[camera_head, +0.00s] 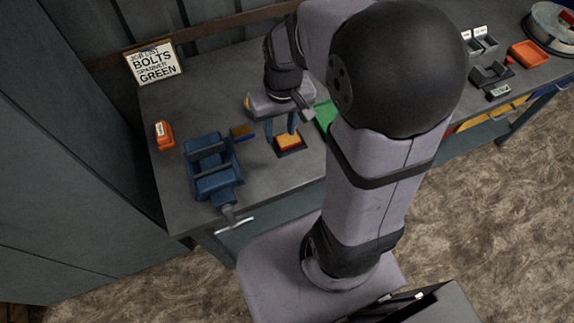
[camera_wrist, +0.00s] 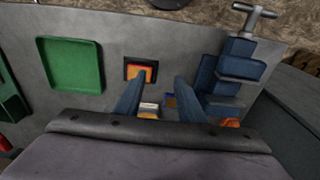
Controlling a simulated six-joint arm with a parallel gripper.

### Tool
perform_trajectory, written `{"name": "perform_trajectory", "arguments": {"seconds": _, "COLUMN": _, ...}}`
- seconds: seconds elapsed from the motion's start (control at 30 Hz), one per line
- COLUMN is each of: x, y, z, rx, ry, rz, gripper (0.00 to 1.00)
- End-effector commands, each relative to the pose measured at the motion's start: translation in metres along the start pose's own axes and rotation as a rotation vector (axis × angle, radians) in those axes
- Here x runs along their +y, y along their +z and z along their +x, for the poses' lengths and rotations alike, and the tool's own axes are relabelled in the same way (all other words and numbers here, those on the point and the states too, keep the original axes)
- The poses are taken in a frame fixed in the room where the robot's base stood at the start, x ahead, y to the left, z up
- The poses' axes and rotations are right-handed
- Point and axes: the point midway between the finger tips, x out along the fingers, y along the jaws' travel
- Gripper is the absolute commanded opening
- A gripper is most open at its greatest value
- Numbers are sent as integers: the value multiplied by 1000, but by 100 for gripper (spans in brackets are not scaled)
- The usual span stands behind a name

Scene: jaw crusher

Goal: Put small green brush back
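I cannot make out a small green brush in either view. My gripper (camera_head: 282,132) points down over the left part of the bench, its two blue fingers apart; they also show in the wrist view (camera_wrist: 158,82). An orange block on a dark square pad (camera_head: 288,142) lies just in front of the fingers; it also shows in the wrist view (camera_wrist: 139,70). A small blue and yellow piece (camera_head: 242,132) lies left of the gripper. In the wrist view a small pale and orange piece (camera_wrist: 149,109) shows between the fingers; I cannot tell what it is.
A blue vise (camera_head: 210,165) stands at the bench's front left. An orange labelled item (camera_head: 164,134) lies at the left edge. A green tray (camera_wrist: 72,65) lies beside the pad. A job list sign (camera_head: 154,64) reads bolts, spanner, green.

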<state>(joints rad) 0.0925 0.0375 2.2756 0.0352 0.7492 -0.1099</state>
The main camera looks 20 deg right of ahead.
Motion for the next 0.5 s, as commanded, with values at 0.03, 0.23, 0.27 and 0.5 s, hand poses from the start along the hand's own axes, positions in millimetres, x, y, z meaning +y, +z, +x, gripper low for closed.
{"name": "perform_trajectory", "arguments": {"seconds": 0.03, "x": -7, "y": 22, "z": 3, "rx": -17, "ry": 3, "rz": -7, "gripper": 36}}
{"name": "perform_trajectory", "arguments": {"seconds": 0.23, "x": -20, "y": 79, "z": 13, "rx": -67, "ry": 14, "rz": -7, "gripper": 36}}
{"name": "perform_trajectory", "arguments": {"seconds": 0.27, "x": -20, "y": 83, "z": 14, "rx": -70, "ry": 16, "rz": -7, "gripper": 36}}
{"name": "perform_trajectory", "arguments": {"seconds": 0.5, "x": -22, "y": 95, "z": 16, "rx": -81, "ry": 19, "rz": -5, "gripper": 36}}
